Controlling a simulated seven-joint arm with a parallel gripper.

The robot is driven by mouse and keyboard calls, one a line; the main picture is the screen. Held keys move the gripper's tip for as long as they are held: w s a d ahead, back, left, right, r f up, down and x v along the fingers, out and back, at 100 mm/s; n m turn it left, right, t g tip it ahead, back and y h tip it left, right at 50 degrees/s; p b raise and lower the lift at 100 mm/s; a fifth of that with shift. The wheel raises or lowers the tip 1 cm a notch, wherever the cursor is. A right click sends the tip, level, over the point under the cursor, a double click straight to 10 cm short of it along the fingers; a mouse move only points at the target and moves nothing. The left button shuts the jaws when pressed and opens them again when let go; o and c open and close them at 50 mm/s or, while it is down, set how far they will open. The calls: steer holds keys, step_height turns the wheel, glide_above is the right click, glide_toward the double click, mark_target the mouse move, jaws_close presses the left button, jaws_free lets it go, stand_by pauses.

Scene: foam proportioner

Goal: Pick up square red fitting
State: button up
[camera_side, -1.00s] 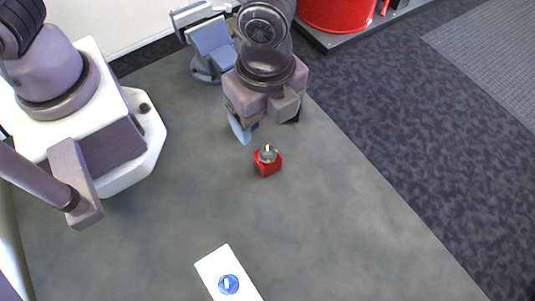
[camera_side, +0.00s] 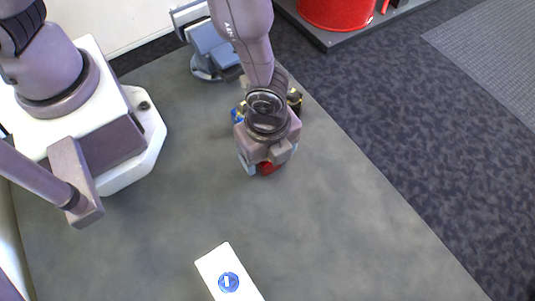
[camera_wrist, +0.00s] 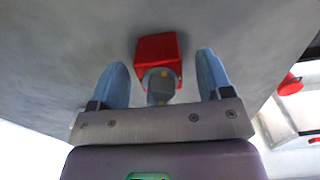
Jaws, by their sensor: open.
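The square red fitting (camera_wrist: 157,50) is a red block with a grey round knob on it, and it sits on the grey table. In the side view only a small red part (camera_side: 268,168) shows under my gripper; the rest is hidden. My gripper (camera_wrist: 162,75) is open, with its two pale blue fingers on either side of the grey knob in the wrist view. I see gaps between the fingers and the fitting. In the side view my gripper (camera_side: 266,170) is over the fitting, its fingers low near the table.
A white block with a blue round mark (camera_side: 228,282) lies at the front. A blue-grey fixture (camera_side: 212,50) stands at the back edge. A red drum (camera_side: 336,10) is beyond the table. The table's right part is clear.

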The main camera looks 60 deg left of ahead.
steer(key=shift+f, duration=0.65)
steer(key=c, duration=1.2)
steer(key=shift+o, duration=0.2)
steer(key=shift+r, duration=0.1)
